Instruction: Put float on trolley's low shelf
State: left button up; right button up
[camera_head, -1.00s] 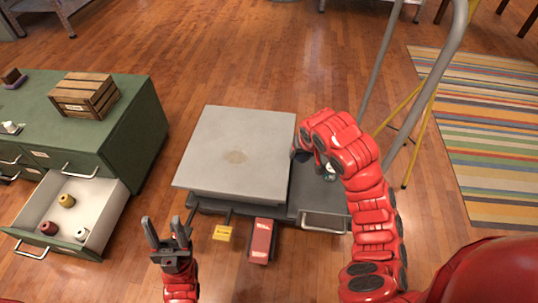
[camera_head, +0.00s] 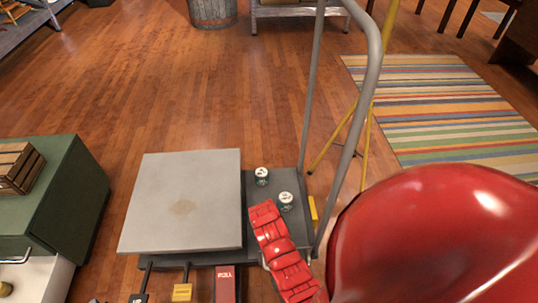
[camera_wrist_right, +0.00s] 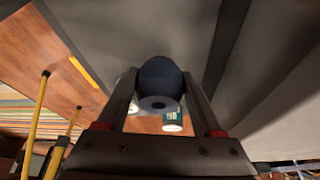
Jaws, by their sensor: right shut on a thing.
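The float is a dark blue, rounded piece (camera_wrist_right: 160,82) with a hole in its end, seen in the right wrist view. My right gripper (camera_wrist_right: 158,95) is shut on it, one finger on each side. In the head view the float and right gripper are hidden; only my red right arm shows, over the trolley's front right. The trolley has a light grey top plate (camera_head: 190,215) and a dark grey low shelf (camera_head: 258,222), visible to the plate's right. I cannot tell whether the float touches the shelf. My left gripper is not in view.
Two small jars stand on the shelf, one farther back (camera_head: 261,176) and one nearer (camera_head: 286,201). A grey tubular handle (camera_head: 372,80) rises at the right, near yellow legs (camera_head: 340,140). A green cabinet (camera_head: 65,195) stands left, with open floor behind the trolley.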

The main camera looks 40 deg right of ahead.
notch_tip(320, 180, down, 6)
jog(key=shift+f+b, duration=0.15)
jog(key=shift+b, duration=0.9)
jog(key=shift+f, duration=0.1)
jog(key=o, duration=1.4)
jog(key=shift+c, duration=0.2)
